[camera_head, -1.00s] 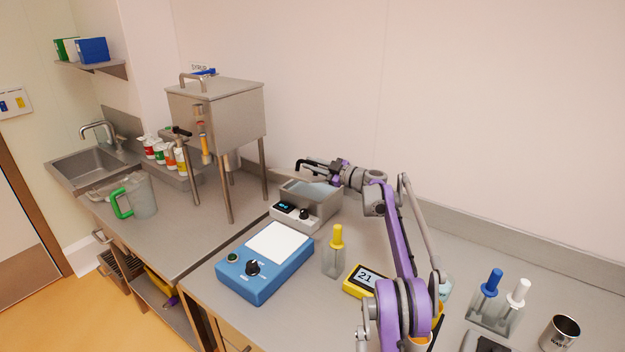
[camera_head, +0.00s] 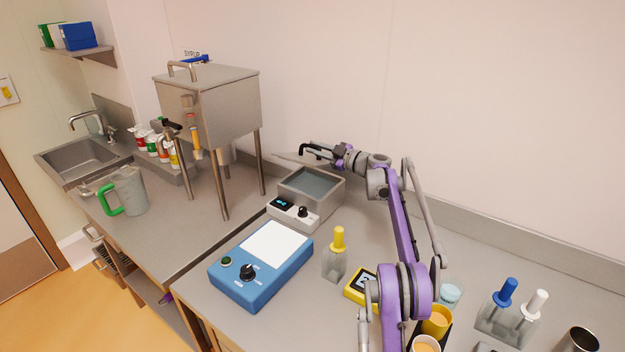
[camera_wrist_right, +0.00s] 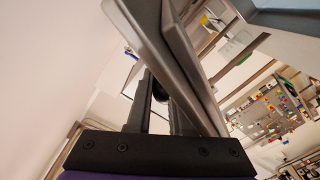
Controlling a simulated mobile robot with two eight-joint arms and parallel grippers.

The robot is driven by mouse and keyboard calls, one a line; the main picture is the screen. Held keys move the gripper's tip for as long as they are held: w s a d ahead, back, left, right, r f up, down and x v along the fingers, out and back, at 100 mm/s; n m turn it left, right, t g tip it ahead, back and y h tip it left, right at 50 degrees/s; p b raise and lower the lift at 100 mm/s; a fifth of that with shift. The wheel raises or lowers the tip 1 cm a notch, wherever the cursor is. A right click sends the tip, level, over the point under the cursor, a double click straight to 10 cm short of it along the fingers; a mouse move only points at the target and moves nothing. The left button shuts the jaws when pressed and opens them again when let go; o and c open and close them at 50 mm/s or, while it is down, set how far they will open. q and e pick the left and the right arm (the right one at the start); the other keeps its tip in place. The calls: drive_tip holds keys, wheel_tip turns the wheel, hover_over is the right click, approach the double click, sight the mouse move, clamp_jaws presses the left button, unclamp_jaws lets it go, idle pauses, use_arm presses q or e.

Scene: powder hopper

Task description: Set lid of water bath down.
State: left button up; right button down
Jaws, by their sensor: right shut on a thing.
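The water bath (camera_head: 326,205) is a grey metal box with a white control panel, standing against the back of the counter. Its top is open and bluish water shows inside. My right gripper (camera_head: 322,151) is behind and above the bath, shut on the lid's dark handle. The lid (camera_head: 288,157) shows as a thin grey strip, nearly edge-on, behind the bath near the wall. In the right wrist view the grey lid (camera_wrist_right: 165,55) rises tilted beyond the gripper (camera_wrist_right: 155,100). Whether the lid touches anything is unclear. My left gripper is not in view.
A steel hopper (camera_head: 215,105) on legs stands left of the bath. A blue scale (camera_head: 262,265), a yellow-capped bottle (camera_head: 336,258) and a yellow device (camera_head: 360,287) stand in front.

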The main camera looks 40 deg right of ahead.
wheel_tip(320, 180, down, 5)
drive_tip(key=shift+r+b, duration=0.1)
drive_tip(key=shift+b, duration=0.25)
wheel_tip(320, 180, down, 4)
drive_tip(key=shift+w+f, duration=0.1)
drive_tip(key=shift+w, duration=0.05)
drive_tip(key=c, duration=0.8)
unclamp_jaws()
